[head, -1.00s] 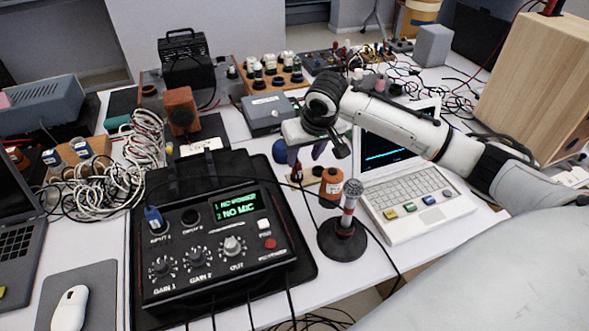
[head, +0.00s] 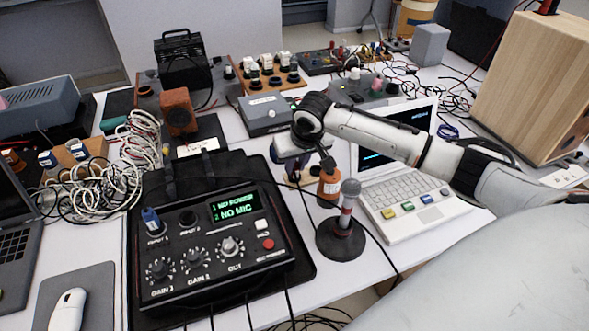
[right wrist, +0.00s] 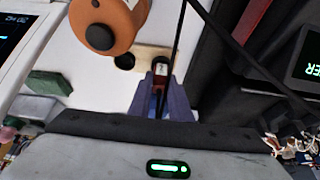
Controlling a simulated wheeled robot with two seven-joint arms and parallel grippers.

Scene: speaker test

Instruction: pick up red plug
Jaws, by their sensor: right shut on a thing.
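The red plug (right wrist: 159,70) shows in the right wrist view as a dark red body with a white label marked 2. It sits at a small wooden block (right wrist: 148,54), beside a dark round hole. My right gripper (right wrist: 161,98) has its purple fingers shut on the plug from both sides. I cannot tell whether the plug is clear of the block. My left gripper is not in view.
A microphone (head: 347,208) on a round stand is just right of my gripper, with a laptop (head: 405,196) beyond. A black mixer (head: 215,260) reading NO POWER and NO MIC is at left, a blue plug (head: 151,220) in its first input. Black cables run nearby.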

